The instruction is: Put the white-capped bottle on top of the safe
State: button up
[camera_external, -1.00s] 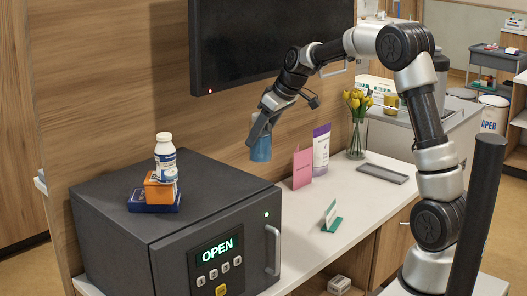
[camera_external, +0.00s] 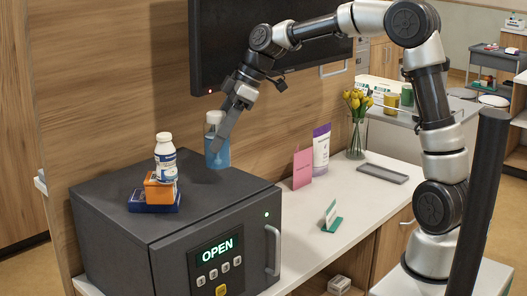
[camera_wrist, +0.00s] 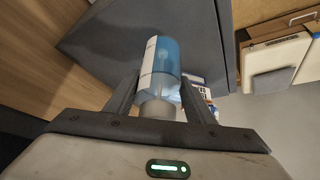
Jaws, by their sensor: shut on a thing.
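My gripper (camera_external: 226,124) is shut on a blue-and-clear bottle (camera_external: 216,152) with a pale cap, held upright. In the wrist view the bottle (camera_wrist: 165,58) sits between the two fingers, its whitish-grey cap toward the palm. The dark grey safe (camera_external: 118,222) stands at the left with a green OPEN display. The held bottle is over the right rear part of its top; I cannot tell whether its base touches. A smaller white-capped bottle (camera_external: 166,165) with a blue-and-white label stands on an orange box on the safe.
The orange box (camera_external: 160,192) lies on a blue box (camera_external: 142,203) on the safe top. A dark screen (camera_external: 260,45) hangs on the wall behind. A pink card (camera_external: 302,168), a white-purple pouch (camera_external: 321,150) and a flower vase (camera_external: 357,140) stand on the counter to the right.

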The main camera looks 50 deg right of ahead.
jog(key=shift+f, duration=2.1)
jog(key=shift+f, duration=0.1)
jog(key=shift+f+b, duration=0.2)
jog(key=shift+b, duration=0.2)
jog(key=o, duration=1.3)
jog(key=shift+r, duration=0.1)
jog(key=shift+r, duration=0.1)
jog(key=shift+r+p, duration=0.2)
jog(key=shift+p, duration=0.15)
jog(key=v, duration=1.1)
jog(key=shift+s+d+r, duration=0.15)
jog(key=shift+s+r, duration=0.05)
jog(key=shift+r, duration=0.1)
